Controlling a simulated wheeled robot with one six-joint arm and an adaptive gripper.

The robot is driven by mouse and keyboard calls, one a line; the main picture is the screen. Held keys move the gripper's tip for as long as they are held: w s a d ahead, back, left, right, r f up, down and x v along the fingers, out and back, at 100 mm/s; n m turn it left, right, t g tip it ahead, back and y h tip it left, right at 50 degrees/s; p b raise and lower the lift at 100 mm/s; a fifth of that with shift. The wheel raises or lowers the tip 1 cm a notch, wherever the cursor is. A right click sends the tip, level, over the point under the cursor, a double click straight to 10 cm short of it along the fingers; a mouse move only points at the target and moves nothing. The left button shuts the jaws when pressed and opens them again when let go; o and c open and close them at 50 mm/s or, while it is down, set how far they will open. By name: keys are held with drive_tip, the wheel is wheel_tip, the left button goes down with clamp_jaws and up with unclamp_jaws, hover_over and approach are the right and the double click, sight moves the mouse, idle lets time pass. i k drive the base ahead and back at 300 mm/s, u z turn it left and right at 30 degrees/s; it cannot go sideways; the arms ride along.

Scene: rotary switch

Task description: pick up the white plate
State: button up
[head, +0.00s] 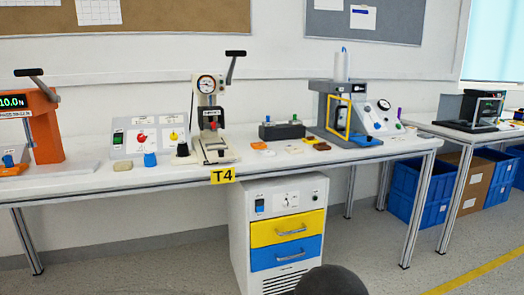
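A small flat white piece (294,149), which looks like the white plate, lies on the white workbench (120,180) right of the lever press. It is near the bench's front half, among other small flat pieces. Nothing visibly covers it. My gripper's fingers are not in view. A dark rounded shape at the bottom edge is probably part of my own body.
The press (212,125) stands left, a black block (282,130) behind, a yellow-framed machine (345,112) right. A drawer cabinet (285,225) stands below.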

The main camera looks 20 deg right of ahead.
sight(267, 152)
drive_tip(key=k, duration=0.35)
drive_tip(key=u, duration=1.15)
drive_tip(key=i, duration=0.85)
drive_tip(key=z, duration=0.5)
drive_tip(key=i, duration=0.85)
drive_tip(key=z, duration=0.8)
